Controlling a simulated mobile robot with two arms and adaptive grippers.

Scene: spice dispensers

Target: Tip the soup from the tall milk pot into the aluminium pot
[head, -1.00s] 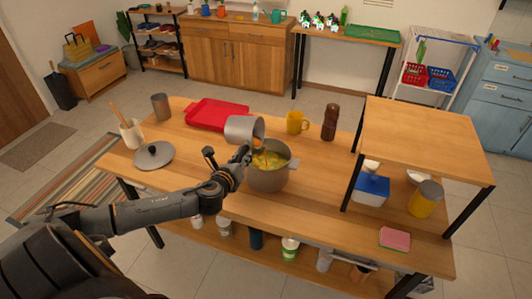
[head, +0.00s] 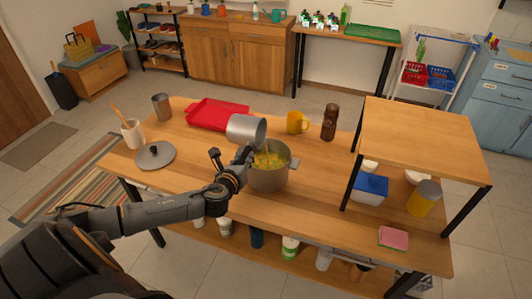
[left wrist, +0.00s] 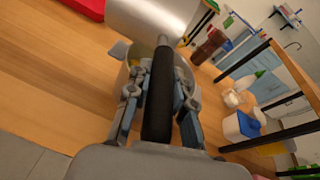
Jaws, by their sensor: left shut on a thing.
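The tall milk pot (head: 245,128), a grey metal pot, is tipped on its side above the aluminium pot. Its mouth points right and down over that pot. My left gripper (head: 240,163) is shut on its black handle, which shows in the left wrist view (left wrist: 158,105) between the fingers. The aluminium pot (head: 268,181) stands upright on the table, just right of my left gripper. Yellow-orange soup (head: 270,160) with bits in it shows inside. The inside of the milk pot is mostly hidden. My right gripper is not in view.
A grey lid (head: 155,155) lies at the left of the table. A red tray (head: 217,115), yellow mug (head: 296,122) and brown pepper mill (head: 329,122) stand behind the pots. A raised wooden shelf (head: 422,138) takes up the right side.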

